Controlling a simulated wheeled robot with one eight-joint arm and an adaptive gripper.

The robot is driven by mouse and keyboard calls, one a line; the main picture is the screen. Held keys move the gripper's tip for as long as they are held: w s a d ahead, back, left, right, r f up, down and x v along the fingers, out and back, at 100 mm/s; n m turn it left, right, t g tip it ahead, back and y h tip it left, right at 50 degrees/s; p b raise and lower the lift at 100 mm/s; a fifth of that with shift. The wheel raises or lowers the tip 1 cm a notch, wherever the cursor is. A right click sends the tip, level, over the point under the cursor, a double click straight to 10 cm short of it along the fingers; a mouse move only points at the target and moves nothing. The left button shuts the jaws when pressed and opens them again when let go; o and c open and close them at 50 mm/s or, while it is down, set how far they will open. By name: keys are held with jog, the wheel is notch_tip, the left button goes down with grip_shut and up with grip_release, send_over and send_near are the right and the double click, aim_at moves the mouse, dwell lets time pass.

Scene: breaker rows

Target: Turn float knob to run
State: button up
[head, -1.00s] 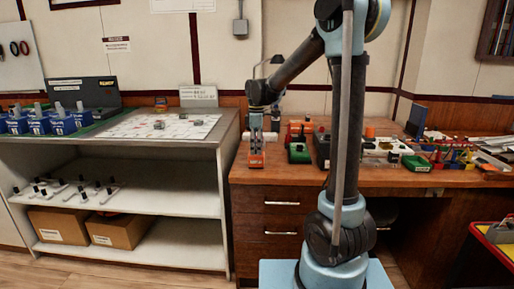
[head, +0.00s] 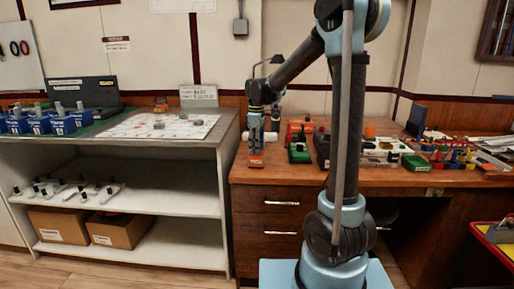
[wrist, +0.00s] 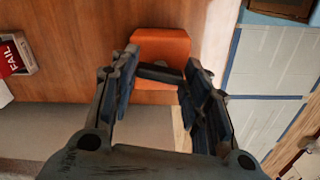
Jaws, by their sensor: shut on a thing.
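An orange box (head: 256,161) with a pale label, too small to read, stands at the desk's front left. It also shows in the wrist view (wrist: 165,42). A black bar-shaped knob (wrist: 160,73) lies across the box, between my fingers. My gripper (head: 256,143) points down over the box. In the wrist view my gripper (wrist: 161,76) is shut on the knob, with one finger at each end of it. The knob's markings are hidden from both views.
A green box (head: 299,153) and a dark box (head: 322,150) stand to the right on the wooden desk (head: 290,178). A red FAIL-marked thing (wrist: 10,58) lies left in the wrist view. A shelf unit (head: 190,192) stands left of the desk.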

jog(key=m, duration=1.1)
jog(key=shift+m, duration=1.8)
jog(key=o, duration=1.1)
jog(key=shift+c, duration=0.2)
jog(key=shift+r, duration=0.15)
notch_tip(320, 180, up, 12)
jog(key=shift+f, duration=0.2)
